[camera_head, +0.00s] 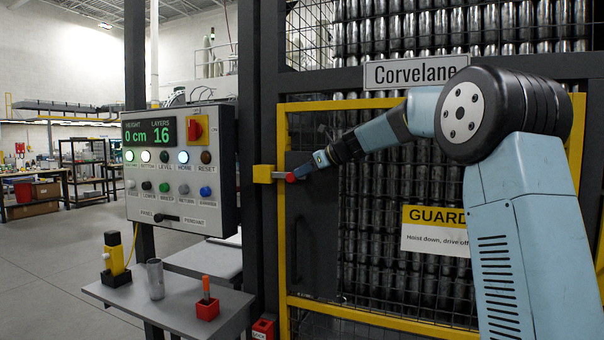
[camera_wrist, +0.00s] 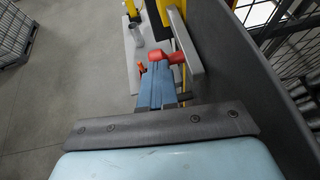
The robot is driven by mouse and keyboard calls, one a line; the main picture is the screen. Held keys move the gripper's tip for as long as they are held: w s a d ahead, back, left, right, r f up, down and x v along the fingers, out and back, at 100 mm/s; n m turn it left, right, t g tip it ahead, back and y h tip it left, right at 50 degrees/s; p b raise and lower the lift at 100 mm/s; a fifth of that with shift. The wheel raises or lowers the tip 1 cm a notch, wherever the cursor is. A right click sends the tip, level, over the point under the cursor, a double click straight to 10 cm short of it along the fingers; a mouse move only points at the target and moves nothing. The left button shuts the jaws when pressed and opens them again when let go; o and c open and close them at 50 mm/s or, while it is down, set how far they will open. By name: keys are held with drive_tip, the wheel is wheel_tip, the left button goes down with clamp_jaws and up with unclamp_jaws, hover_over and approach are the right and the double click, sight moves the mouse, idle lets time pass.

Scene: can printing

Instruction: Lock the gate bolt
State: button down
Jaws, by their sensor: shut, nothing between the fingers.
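The gate bolt shows a red knob (camera_head: 290,177) on a grey bar at the left edge of the yellow-framed gate (camera_head: 282,228). A yellow bracket (camera_head: 263,174) sits on the post just left of the knob. My gripper (camera_head: 318,160) is at the bolt, right beside the knob. In the wrist view, the blue fingers of my gripper (camera_wrist: 156,70) are shut and empty, with their tips close behind the red knob (camera_wrist: 160,55). I cannot tell whether they touch it. The grey bar (camera_wrist: 186,45) runs along the right of the fingers. How far the bar enters the bracket is unclear.
A control panel (camera_head: 178,168) hangs left of the gate. Below it, a grey shelf (camera_head: 180,309) carries a yellow-and-black device (camera_head: 115,258), a metal can (camera_head: 156,280) and a red holder (camera_head: 207,308). Mesh and stacked cans stand behind the gate. A guard sign (camera_head: 432,240) hangs on it.

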drive_tip(key=v, duration=1.3)
drive_tip(key=shift+s+d, duration=0.15)
drive_tip(key=shift+d, duration=0.25)
drive_tip(key=shift+r, duration=0.1)
drive_tip(key=s+d+f+n+h, duration=0.3)
drive_tip(key=s+f+n, duration=0.4)
drive_tip(key=s, duration=0.7)
drive_tip(key=s+d+f+n+h, duration=0.4)
drive_tip(key=s+f+n, duration=0.4)
drive_tip(key=s, duration=0.6)
drive_tip(key=s+d+f+n+g+h, duration=0.1)
drive_tip(key=s+d+f+n+h, duration=0.2)
drive_tip(key=s+f+n, duration=0.5)
drive_tip(key=s+n, duration=0.1)
drive_tip(key=s, duration=0.6)
drive_tip(key=shift+d+h, duration=0.15)
drive_tip(key=shift+h, duration=0.15)
drive_tip(key=c, duration=1.8)
unclamp_jaws()
drive_tip(key=shift+s, duration=0.1)
